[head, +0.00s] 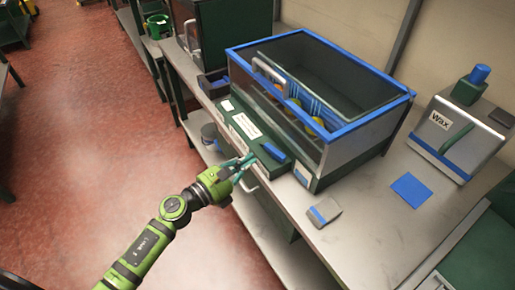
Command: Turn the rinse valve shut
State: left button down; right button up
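A clear-walled washing tank (335,133) with blue edging stands on the metal bench. On its dark green front base is a labelled panel (246,126). A blue lever-like part (273,152) lies along the top of this base; I cannot tell for sure whether it is the rinse valve. My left gripper (246,162) is at the base's front, just left of the blue part, close to a pale curved handle (249,186). Its fingers are small and overlap the base, so whether they touch or hold anything is unclear. My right gripper is not in view.
Yellow-orange fruit (318,123) shows inside the tank. A wax dispenser box (457,135) stands at right. A blue pad (411,190) and a small grey-blue block (324,212) lie on the bench (375,235). Red floor (85,130) is open at left.

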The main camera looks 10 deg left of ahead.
aim_at(265, 147)
pick_arm(q)
jog(key=x, duration=0.4)
jog(key=shift+p, duration=0.4)
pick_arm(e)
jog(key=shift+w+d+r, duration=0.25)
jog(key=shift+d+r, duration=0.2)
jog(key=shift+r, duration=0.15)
pick_arm(q)
jog(key=m+g+h+b, duration=0.1)
jog(key=b, duration=0.1)
jog(key=w+h+b, duration=0.1)
jog(key=b, duration=0.1)
jog(key=shift+w+d+f+m+g, duration=0.1)
jog(key=shift+f+m+g, duration=0.15)
jog(key=shift+m+g, duration=0.15)
jog(key=shift+r+m+g+h+b, duration=0.2)
jog(key=shift+m+g+h+b, duration=0.1)
jog(key=shift+h+b, duration=0.2)
jog(key=shift+r, duration=0.15)
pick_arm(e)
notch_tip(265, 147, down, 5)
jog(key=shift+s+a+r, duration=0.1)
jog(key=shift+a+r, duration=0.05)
